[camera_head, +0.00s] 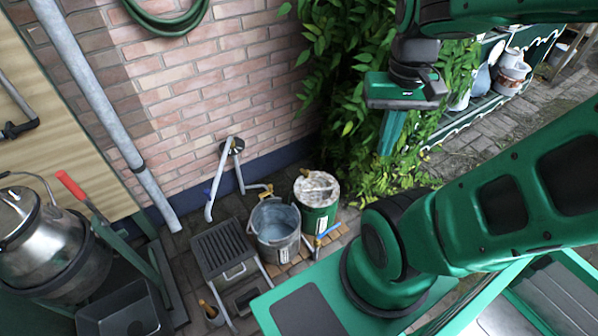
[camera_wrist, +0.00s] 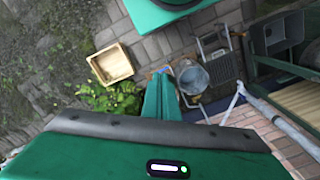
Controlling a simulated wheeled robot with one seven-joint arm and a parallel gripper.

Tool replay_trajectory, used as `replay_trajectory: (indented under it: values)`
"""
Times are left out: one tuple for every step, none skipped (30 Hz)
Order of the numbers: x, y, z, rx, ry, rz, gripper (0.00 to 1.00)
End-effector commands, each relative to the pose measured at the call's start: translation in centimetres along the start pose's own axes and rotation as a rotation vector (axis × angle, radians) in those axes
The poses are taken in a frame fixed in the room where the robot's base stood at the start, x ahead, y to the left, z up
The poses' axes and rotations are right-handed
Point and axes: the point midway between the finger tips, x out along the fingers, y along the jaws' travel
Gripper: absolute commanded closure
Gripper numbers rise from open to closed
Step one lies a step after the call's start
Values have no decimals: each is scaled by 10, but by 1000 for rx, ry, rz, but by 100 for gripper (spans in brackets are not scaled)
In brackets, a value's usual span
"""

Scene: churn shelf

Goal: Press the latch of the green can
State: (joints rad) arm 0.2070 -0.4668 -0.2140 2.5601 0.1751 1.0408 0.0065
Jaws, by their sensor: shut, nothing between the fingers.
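The green can (camera_head: 316,217) stands by the brick wall in the head view, upright, with a worn whitish lid (camera_head: 316,187). A small blue part (camera_head: 328,231) shows low on its front; I cannot tell whether it is the latch. My gripper (camera_head: 387,152) is shut and empty, its teal fingers pointing down in front of the leafy plant, up and right of the can in the picture and apart from it. In the wrist view the shut fingers (camera_wrist: 161,77) point toward the ground left of the bucket. The can is mostly hidden behind them there.
A metal bucket (camera_head: 275,228) stands close left of the can, also in the wrist view (camera_wrist: 192,79). A grated stand (camera_head: 223,248) is left of it, below a wall tap pipe (camera_head: 211,190). A leafy climber (camera_head: 345,85) hangs behind my gripper. A wooden box (camera_wrist: 94,66) lies on the paving.

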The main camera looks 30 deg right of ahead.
Motion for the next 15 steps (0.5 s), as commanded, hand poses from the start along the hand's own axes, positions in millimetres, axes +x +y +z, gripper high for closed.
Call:
replay_trajectory:
  values:
    - [0,0,0,0,0,0,100]
    - [0,0,0,0,0,0,100]
    - [0,0,0,0,0,0,100]
    - [-1,2,2,-1,2,0,100]
    - [-4,5,7,-1,10,-4,100]
    - [-5,6,6,1,14,-2,100]
    - [-5,6,3,2,15,2,100]
    - [-4,5,-1,3,17,7,100]
    - [-4,4,-9,5,21,17,100]
    - [-3,3,-16,7,24,26,100]
    - [-2,2,-24,9,27,36,100]
    - [0,0,-37,12,34,50,100]
    - [2,-2,-47,13,41,62,100]
    - [4,-3,-58,14,47,75,100]
    - [7,-6,-73,16,57,92,100]
